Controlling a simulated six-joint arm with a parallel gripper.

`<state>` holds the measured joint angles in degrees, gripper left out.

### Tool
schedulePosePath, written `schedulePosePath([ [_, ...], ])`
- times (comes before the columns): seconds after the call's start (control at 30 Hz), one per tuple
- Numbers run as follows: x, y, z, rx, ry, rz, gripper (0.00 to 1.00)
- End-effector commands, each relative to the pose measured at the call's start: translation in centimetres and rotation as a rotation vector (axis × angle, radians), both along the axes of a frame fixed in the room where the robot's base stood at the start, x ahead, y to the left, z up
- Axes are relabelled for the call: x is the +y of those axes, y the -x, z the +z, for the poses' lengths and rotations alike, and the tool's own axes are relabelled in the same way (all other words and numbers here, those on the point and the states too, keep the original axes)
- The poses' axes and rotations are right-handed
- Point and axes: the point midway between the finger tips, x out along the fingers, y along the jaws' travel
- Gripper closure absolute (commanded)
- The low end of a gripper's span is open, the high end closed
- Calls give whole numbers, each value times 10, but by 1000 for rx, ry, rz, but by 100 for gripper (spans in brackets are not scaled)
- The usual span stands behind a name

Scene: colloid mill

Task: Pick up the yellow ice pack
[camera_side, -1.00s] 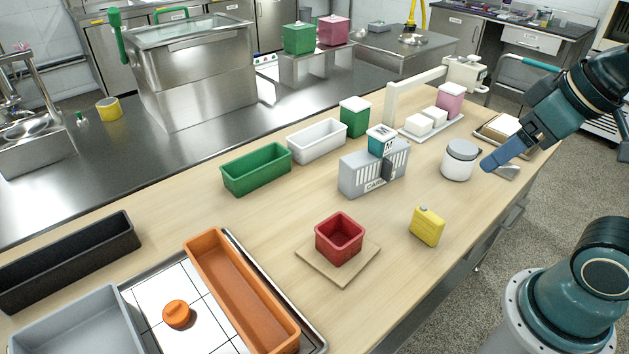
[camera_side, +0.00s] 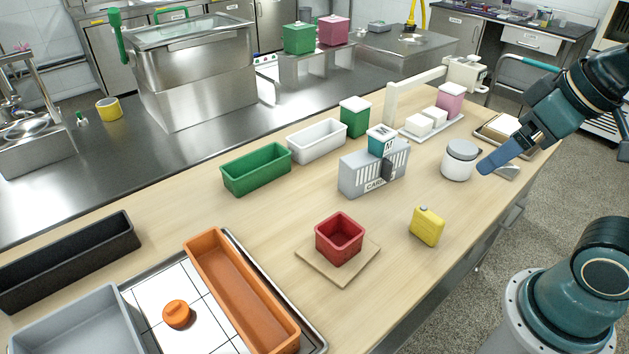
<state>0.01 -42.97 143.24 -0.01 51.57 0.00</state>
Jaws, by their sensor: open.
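The yellow ice pack (camera_side: 427,226) stands upright on the wooden table near its right front edge, to the right of the red box. It has a small cap on top. My gripper (camera_side: 489,166) is above the table's right side, up and to the right of the ice pack and clear of it. It is open and empty, with its blue fingers pointing down-left. One finger largely hides the other in this view.
A white jar with a grey lid (camera_side: 460,160) stands just left of my gripper. The red box (camera_side: 340,238) sits on a wooden board (camera_side: 345,277). The table around the ice pack is clear.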

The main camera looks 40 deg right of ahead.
Motion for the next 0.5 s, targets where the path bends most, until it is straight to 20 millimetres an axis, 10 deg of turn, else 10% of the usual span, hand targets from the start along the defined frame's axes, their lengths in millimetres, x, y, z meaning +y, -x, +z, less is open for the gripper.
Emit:
schedulePosePath([
  [0.5, -3, -10, -5, 37, 52, 86, 7],
])
